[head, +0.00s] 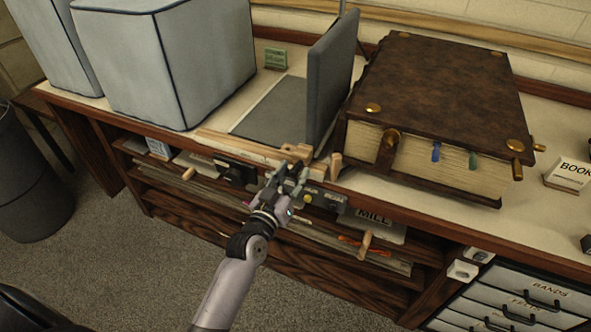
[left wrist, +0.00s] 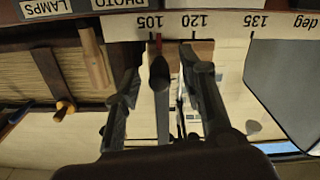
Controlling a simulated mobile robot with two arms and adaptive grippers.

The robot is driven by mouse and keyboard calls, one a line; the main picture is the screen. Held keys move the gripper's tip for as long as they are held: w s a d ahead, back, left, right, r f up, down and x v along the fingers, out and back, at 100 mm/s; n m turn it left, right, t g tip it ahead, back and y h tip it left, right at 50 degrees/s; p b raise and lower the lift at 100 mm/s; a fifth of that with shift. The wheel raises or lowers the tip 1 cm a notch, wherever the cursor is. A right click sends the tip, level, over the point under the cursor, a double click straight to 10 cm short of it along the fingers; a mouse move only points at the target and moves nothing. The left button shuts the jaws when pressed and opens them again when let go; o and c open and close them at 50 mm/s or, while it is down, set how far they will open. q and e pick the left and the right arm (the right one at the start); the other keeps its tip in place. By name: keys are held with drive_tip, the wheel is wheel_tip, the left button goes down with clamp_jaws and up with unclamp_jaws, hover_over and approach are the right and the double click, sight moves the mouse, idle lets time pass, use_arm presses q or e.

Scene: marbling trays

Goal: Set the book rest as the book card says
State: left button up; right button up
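The book rest has a flat grey pad (head: 268,106) and a steeply raised grey panel (head: 331,75); a grey panel (left wrist: 288,80) also shows in the left wrist view. The angle scale (left wrist: 225,24) there reads 105, 120 and 135 deg upside down. A red mark (left wrist: 158,42) lies between 105 and 120, nearer 105. My left gripper (head: 291,176) is at the rest's front edge. Its fingers (left wrist: 165,100) are apart, either side of a dark lever (left wrist: 159,75), with gaps visible. The book card (head: 570,174) shows only "BOOK"; its value is unreadable. My right gripper is out of view.
Grey padded blocks (head: 165,60) stand left. A green card (head: 275,58) is behind the pad. Shelves with wooden handles (head: 366,245) lie below; labelled drawers (head: 510,305) are lower right.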

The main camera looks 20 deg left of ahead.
use_arm(q)
drive_tip(key=shift+w, duration=0.85)
drive_tip(key=shift+c, duration=0.2)
clamp_jaws()
drive_tip(key=shift+d, duration=0.1)
